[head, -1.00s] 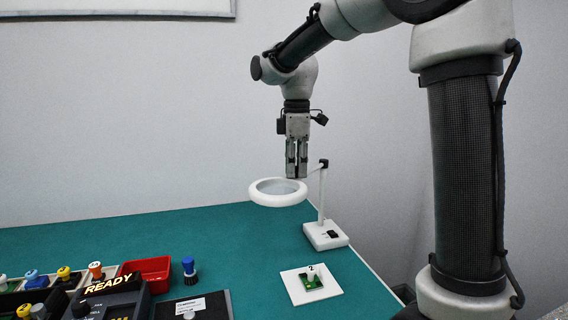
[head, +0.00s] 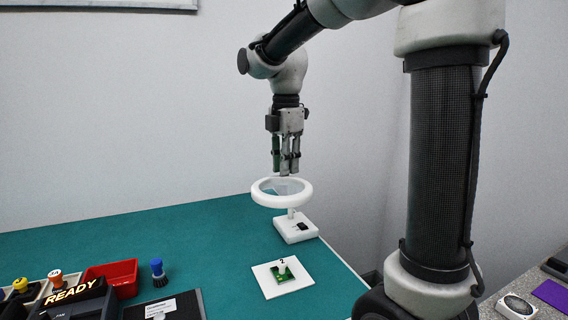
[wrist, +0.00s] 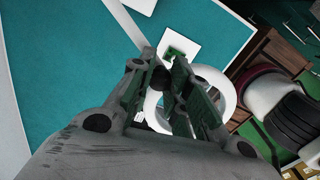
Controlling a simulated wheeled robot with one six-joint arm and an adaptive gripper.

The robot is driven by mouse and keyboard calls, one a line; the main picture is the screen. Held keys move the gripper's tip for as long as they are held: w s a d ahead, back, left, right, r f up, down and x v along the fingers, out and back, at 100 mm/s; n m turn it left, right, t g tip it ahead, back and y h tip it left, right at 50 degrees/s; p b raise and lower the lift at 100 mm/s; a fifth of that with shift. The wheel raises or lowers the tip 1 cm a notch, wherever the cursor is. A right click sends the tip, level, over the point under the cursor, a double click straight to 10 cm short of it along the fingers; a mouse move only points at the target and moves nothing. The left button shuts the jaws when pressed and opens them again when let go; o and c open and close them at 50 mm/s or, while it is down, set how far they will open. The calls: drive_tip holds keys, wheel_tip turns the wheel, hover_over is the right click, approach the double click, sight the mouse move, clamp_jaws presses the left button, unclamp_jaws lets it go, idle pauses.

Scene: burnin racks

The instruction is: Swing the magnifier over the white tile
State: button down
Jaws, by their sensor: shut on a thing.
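The magnifier has a white ring head (head: 259,195) and a white base (head: 296,230) on the green table in the head view. Its post is mostly hidden behind the ring. The white tile (head: 262,281) lies flat on the table in front of the base, with a small green board (head: 282,275) on it. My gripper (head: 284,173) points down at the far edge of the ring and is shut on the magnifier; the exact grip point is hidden. The wrist view shows the ring (wrist: 228,88) beyond my gripper (wrist: 163,76), and the tile (wrist: 190,24) past it.
A red bin (head: 122,270), a blue-topped brush (head: 158,270) and a black READY box (head: 75,300) stand at the front left. A dark panel with a label (head: 172,308) lies near the tile. The table's right edge is close to the tile. The table's middle left is clear.

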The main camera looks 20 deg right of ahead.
drive_tip(key=shift+d, duration=0.1)
drive_tip(key=c, duration=1.3)
unclamp_jaws()
drive_tip(key=shift+s, duration=0.1)
wheel_tip(320, 180, up, 12)
drive_tip(key=s+d+f+m+t, duration=0.2)
drive_tip(key=s+d+f+m, duration=0.1)
drive_tip(key=s+f+m, duration=0.4)
drive_tip(key=s+d+f+m+t, duration=0.2)
drive_tip(key=s+d+f+m, duration=0.2)
drive_tip(key=s+m, duration=0.9)
wheel_tip(320, 180, down, 4)
drive_tip(key=shift+s+d+r, duration=0.1)
drive_tip(key=shift+s+d, duration=0.1)
drive_tip(key=shift+s, duration=0.25)
